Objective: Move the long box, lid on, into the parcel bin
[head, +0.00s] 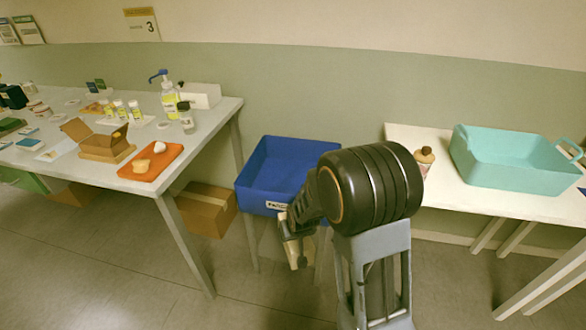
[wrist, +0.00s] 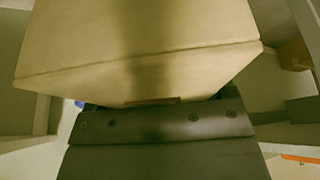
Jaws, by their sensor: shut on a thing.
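My gripper (wrist: 165,122) is shut on the long box (wrist: 135,45), a pale tan box that fills the upper part of the wrist view. A straight edge line runs across its near side; whether this is the lid's rim I cannot tell. In the head view my arm covers most of the gripper area, and a small beige part shows low beside the arm, too little to identify. The parcel bin (head: 252,180) is a blue open tub on a stand, with a partly hidden white label on its front. Its visible inside looks empty.
The left table (head: 222,112) holds an open cardboard box (head: 103,150), an orange tray (head: 163,172) and several bottles. A brown carton (head: 206,212) stands on the floor. On the right table are a cupcake-like item (head: 425,157) and a teal basket (head: 510,177).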

